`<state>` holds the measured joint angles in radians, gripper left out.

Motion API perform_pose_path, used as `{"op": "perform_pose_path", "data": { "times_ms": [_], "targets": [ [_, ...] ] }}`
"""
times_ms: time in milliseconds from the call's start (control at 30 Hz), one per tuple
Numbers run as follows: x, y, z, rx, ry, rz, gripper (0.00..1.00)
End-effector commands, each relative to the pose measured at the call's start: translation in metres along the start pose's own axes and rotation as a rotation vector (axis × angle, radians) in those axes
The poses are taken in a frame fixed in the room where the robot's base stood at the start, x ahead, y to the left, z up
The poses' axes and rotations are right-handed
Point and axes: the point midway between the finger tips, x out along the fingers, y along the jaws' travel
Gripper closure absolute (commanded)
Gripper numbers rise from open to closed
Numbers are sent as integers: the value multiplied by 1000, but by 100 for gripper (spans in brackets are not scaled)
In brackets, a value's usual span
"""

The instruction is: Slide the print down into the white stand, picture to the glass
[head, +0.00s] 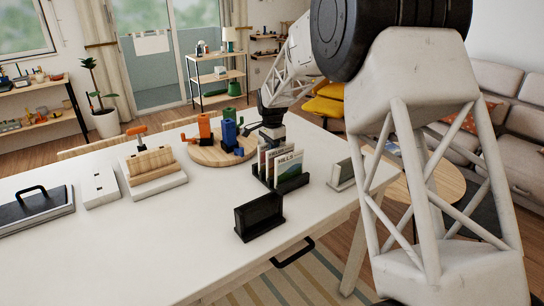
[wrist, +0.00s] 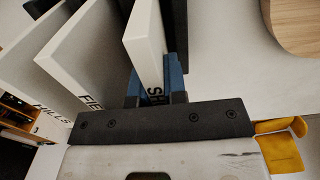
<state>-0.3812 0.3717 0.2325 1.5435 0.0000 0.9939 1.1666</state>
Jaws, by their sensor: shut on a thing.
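My gripper (head: 270,138) reaches down at the far end of the black rack (head: 293,183). The white stand (head: 341,178) is on the table right of the rack, with a pale upright panel, and looks empty.
The HILLS print (head: 288,168) and a FIELD print (wrist: 82,50) stand in the rack beside the held one. An empty-looking black stand (head: 258,216) is in front. A round wooden board (head: 208,153) with coloured objects lies behind left. Bare table surrounds the stands.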

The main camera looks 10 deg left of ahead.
Motion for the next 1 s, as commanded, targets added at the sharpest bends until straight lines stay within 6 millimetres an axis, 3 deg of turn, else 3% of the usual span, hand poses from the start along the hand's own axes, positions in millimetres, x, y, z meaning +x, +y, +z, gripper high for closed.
{"op": "perform_pose_path", "data": {
  "times_ms": [367,1000],
  "targets": [
    [-11,0,0,0,1,-2,100],
    [-93,0,0,0,0,-1,100]
  ]
}}
